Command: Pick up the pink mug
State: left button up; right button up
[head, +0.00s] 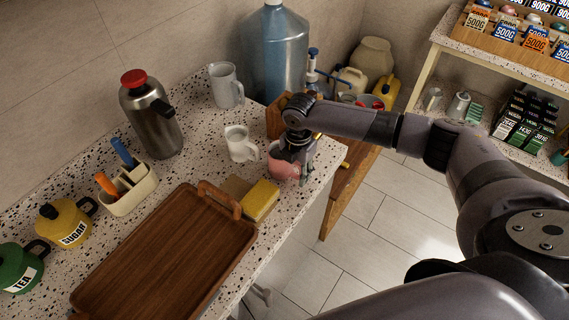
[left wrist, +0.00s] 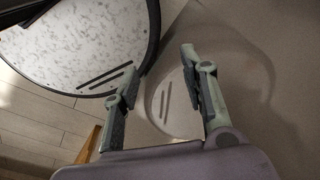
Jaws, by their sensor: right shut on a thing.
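The pink mug (head: 283,163) stands on the speckled counter near its right front edge in the head view. My right gripper (head: 296,158) is over it from above, shut on the mug. The fingers and wrist hide part of the mug's rim and right side. My left gripper (left wrist: 163,92) shows in the left wrist view with its two fingers apart and nothing between them.
A yellow sponge (head: 261,200) and a wooden tray (head: 165,255) lie in front. A big blue water bottle (head: 274,55) and a wooden box (head: 275,121) stand behind.

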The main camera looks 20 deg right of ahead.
grip_shut()
jog(key=shift+r, duration=0.15)
dwell(0.4)
